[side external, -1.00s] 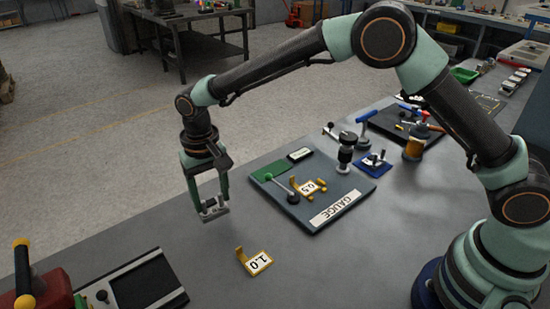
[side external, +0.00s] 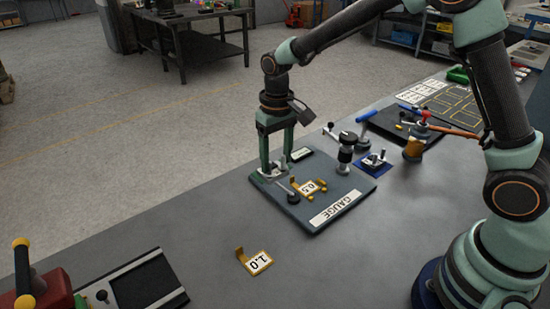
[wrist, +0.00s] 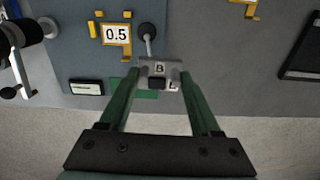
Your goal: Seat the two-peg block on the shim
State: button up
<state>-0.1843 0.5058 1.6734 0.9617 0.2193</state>
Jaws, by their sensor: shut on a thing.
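My gripper (side external: 275,171) points down over the green patch at the far left corner of the gauge plate. It is shut on a small grey block (wrist: 159,74), which I take to be the two-peg block. In the wrist view the block sits between the green fingertips, with a dark part on its near side. Its pegs cannot be made out, nor whether it touches the plate. A yellow shim marked 0.5 (side external: 308,187) lies on the plate to the right of the gripper; it also shows in the wrist view (wrist: 116,34). Another yellow shim marked 1.0 (side external: 256,261) lies on the bench.
The grey gauge plate (side external: 358,192) carries a dark-knobbed rod (side external: 292,197) close to the gripper. A black and silver post (side external: 346,150) and a blue-based fixture (side external: 373,160) stand at its right. The bench between plate and front-left tray (side external: 150,285) is mostly clear.

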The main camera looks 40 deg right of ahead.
jog(key=shift+s+d+f, duration=0.45)
jog(key=shift+s+d, duration=0.25)
jog(key=shift+d, duration=0.65)
jog(key=shift+s+d+f, duration=0.45)
jog(key=shift+s+d, duration=0.3)
jog(key=shift+d, duration=0.65)
jog(key=shift+s+d+f, duration=0.45)
jog(key=shift+s+d, duration=0.25)
jog(key=shift+d, duration=0.65)
jog(key=shift+f, duration=1.55)
jog(key=o, duration=1.5)
jog(key=shift+o, duration=0.3)
notch_tip(320, 180, up, 7)
